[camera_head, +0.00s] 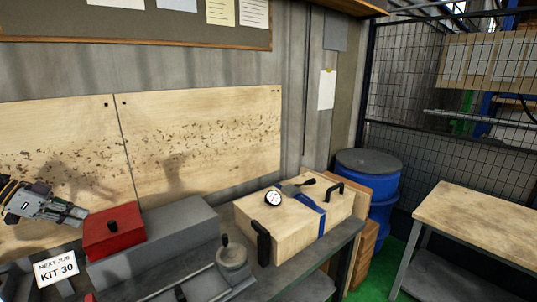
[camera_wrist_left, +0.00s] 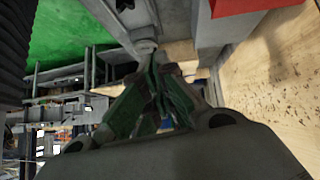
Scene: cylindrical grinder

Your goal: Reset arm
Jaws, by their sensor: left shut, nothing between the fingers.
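My left gripper (camera_head: 75,212) comes in from the left edge in the head view. It is shut and empty, level with the red box (camera_head: 112,240) and just left of it, in front of the wooden wall panel. In the left wrist view the closed fingers (camera_wrist_left: 156,62) meet with nothing between them. My right gripper does not show in either view.
The red box sits by a long grey machine housing (camera_head: 165,240). A wooden case (camera_head: 295,230) with a dial gauge (camera_head: 272,198) and blue strap stands to the right. A "KIT 30" card (camera_head: 57,269) is lower left. A blue barrel (camera_head: 380,190) and wooden table (camera_head: 490,225) stand right.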

